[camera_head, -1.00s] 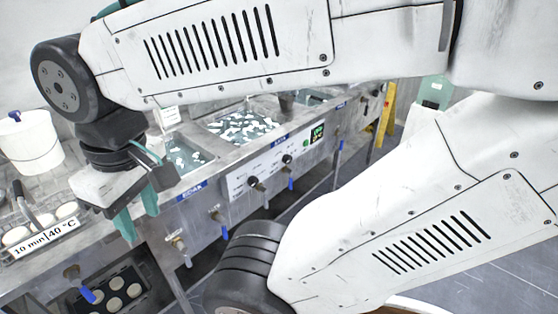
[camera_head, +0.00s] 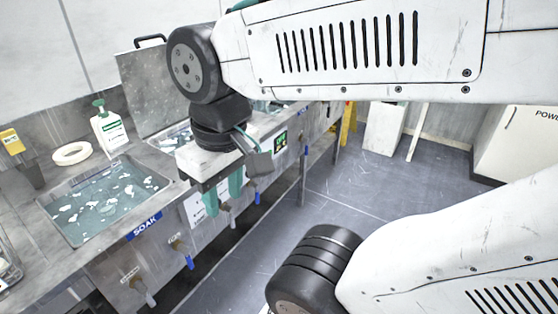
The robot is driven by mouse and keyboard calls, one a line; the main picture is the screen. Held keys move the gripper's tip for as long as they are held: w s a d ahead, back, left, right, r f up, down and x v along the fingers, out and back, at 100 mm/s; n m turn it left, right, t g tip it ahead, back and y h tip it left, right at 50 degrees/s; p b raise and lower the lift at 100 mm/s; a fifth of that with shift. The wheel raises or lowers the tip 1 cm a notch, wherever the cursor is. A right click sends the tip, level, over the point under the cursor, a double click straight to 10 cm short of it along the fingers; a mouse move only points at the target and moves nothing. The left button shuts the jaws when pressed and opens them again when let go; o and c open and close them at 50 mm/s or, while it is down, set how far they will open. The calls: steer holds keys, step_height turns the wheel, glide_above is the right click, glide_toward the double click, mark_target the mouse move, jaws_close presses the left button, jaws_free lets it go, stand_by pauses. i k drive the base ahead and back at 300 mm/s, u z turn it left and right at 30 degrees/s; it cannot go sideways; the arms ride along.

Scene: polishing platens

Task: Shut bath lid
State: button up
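A grey metal lid (camera_head: 150,88) with a black handle (camera_head: 150,41) stands raised, close to upright, at the bath right of the soak bath. Blue water with white bits shows in that lidded bath (camera_head: 172,138), partly hidden by my arm. My gripper (camera_head: 224,193) has teal fingers that stand apart with nothing seen between them.
The open soak bath (camera_head: 60,240) holds water and white bits. Valves (camera_head: 183,250) stick out from the counter front.

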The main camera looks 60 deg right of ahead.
mark_target(155, 103)
steer(key=z, duration=0.95)
steer(key=i, duration=0.5)
steer(key=k, duration=0.6)
steer(key=z, duration=0.05)
steer(key=i, duration=1.35)
steer(key=u, duration=0.65)
